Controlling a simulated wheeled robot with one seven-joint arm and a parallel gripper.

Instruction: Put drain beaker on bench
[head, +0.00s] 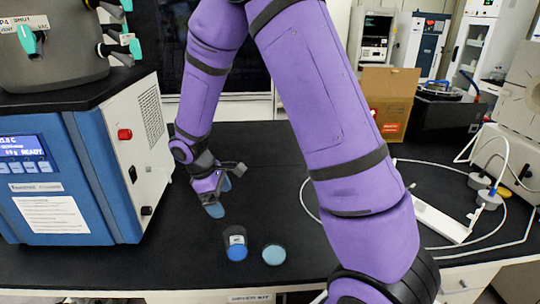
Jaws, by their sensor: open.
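A small dark-rimmed beaker with a white label and blue at its base (236,245) stands upright on the black bench (190,262), near the front edge. I take it to be the drain beaker. My gripper (220,197) is behind the beaker and a little to its left in the picture, to the right of the freeze dryer (95,185). Its blue-tipped fingers are apart, with nothing seen between them. The gripper and beaker do not touch.
A flat light-blue disc (274,254) lies just right of the beaker. The freeze dryer fills the left side. A cardboard box (388,95), a white tray (440,219) and looped tubing lie to the right, behind or beyond my purple arm. Bench left of the beaker is clear.

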